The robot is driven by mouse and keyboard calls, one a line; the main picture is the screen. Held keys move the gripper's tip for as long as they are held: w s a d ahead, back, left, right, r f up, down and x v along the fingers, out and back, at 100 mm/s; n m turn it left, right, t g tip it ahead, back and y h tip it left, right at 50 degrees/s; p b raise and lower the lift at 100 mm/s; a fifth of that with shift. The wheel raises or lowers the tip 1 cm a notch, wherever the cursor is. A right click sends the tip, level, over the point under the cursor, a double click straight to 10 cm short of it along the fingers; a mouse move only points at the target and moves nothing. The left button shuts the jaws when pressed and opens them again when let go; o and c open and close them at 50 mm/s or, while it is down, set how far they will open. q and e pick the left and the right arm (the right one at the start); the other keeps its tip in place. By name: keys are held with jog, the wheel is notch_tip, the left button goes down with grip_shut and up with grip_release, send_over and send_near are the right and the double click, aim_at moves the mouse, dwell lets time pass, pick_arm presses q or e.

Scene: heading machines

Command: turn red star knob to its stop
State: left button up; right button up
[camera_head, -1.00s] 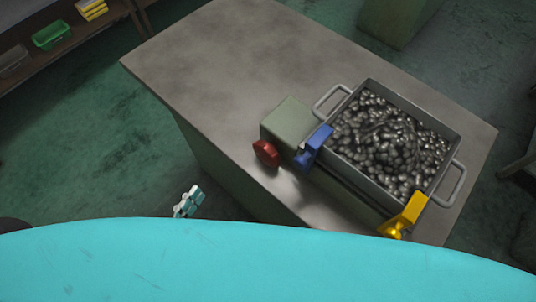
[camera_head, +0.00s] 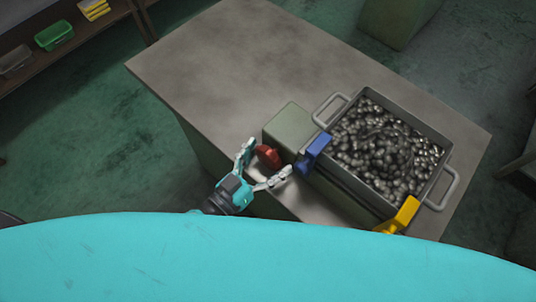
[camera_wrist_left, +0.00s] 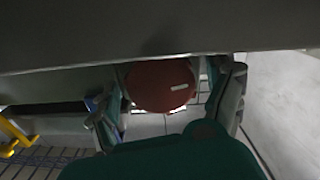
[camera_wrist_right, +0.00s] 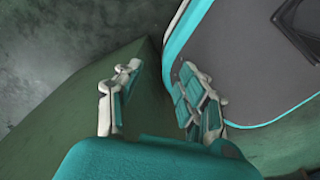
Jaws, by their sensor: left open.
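The red star knob (camera_head: 268,156) sits on the front face of a grey-green box (camera_head: 290,128) at the edge of the workbench. In the left wrist view the knob (camera_wrist_left: 160,85) is a dark red disc with a pale mark, between the two fingers. My left gripper (camera_head: 264,164) is open, its fingers on either side of the knob; I cannot tell whether they touch it. My right gripper (camera_wrist_right: 153,100) shows only in its own wrist view, fingers apart and empty, over the green side of a bench or cabinet.
A metal bin (camera_head: 438,137) full of small metal parts stands on the workbench (camera_head: 215,65). A blue clamp piece (camera_head: 313,152) is close to the right of the knob, and a yellow one (camera_head: 400,214) is farther right. The left part of the benchtop is clear.

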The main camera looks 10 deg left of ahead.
pick_arm(q)
jog(key=shift+w, duration=0.1)
jog(key=shift+c, duration=1.3)
jog(key=c, duration=0.9)
jog(key=shift+m+p, duration=0.35)
jog(key=shift+m, duration=0.05)
jog(key=shift+m+p, duration=0.6)
jog(key=shift+m, duration=0.4)
jog(key=shift+w+m+p, duration=0.1)
jog(key=shift+m+p, duration=0.35)
jog(key=shift+m, duration=1.55)
pick_arm(e)
jog(key=shift+w+a+r, duration=0.1)
jog(key=shift+r, duration=0.65)
jog(key=shift+w+a+r, duration=0.1)
jog(key=shift+r, duration=0.6)
jog(key=shift+a, duration=0.2)
jog(key=shift+s, duration=0.1)
pick_arm(q)
jog(key=o, duration=1.2)
jog(key=shift+c, duration=0.2)
